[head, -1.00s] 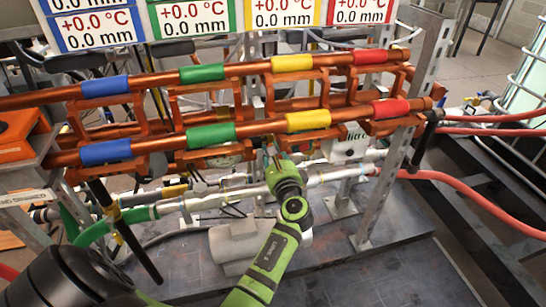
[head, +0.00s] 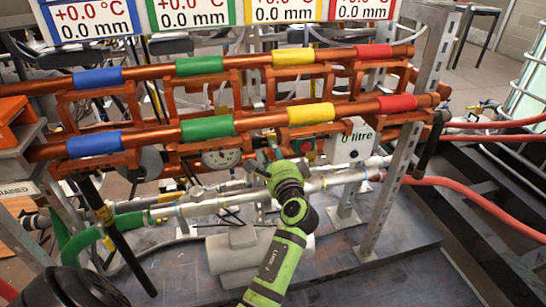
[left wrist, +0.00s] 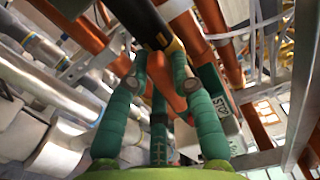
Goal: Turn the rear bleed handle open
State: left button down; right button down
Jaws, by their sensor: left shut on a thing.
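My left gripper (head: 272,147) reaches up from below to the lower front copper pipe, near the middle of the rack. A black cylinder with a yellow band (left wrist: 172,45) lies just beyond the fingertips. In the head view the fingertips and the held piece are small and partly hidden by the wrist. My right gripper is not in view.
Copper pipes with coloured bands (head: 207,127) run across above the gripper. White pipes (head: 220,203) and a grey motor (head: 240,250) lie below.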

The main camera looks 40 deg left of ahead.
pick_arm(q)
jog(key=shift+r, duration=0.25)
jog(key=c, duration=1.1)
grip_release()
jog(key=shift+o, duration=0.2)
jog(key=shift+w+f, duration=0.1)
jog(key=shift+f, duration=0.05)
